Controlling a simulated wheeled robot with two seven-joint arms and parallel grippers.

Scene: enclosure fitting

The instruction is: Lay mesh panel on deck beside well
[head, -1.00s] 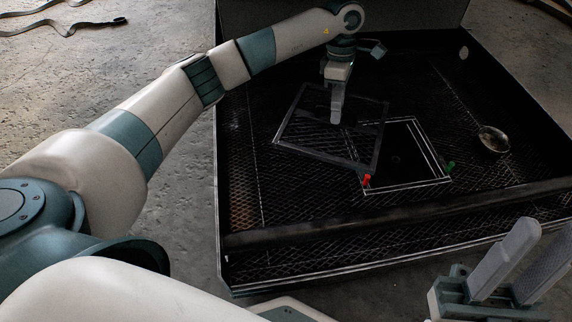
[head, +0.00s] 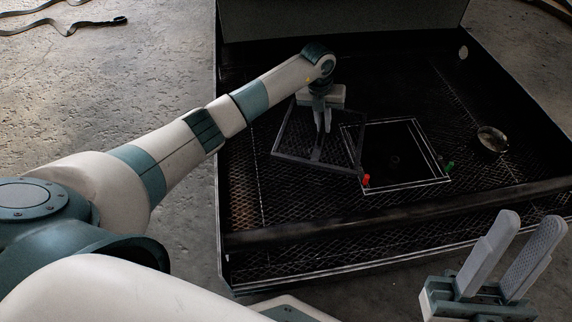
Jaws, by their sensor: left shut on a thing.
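The mesh panel (head: 292,155) is a dark square frame with a mesh face, at the centre of the head view. My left gripper (head: 321,130) is shut on the mesh panel by a bar near its middle. The panel is over the deck (head: 245,200), left of the well (head: 400,150), with its right edge close to the well's white outline. I cannot tell whether the panel touches the deck. The well is a dark square opening with a small round thing (head: 394,161) inside. My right gripper (head: 508,255) is open and empty at the lower right.
A red peg (head: 366,180) stands at the well's near left corner and a green one (head: 449,166) at its right. A round metal dish (head: 492,139) lies to the right. A dark beam (head: 400,214) crosses the enclosure's front. A strap (head: 65,25) lies on the floor.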

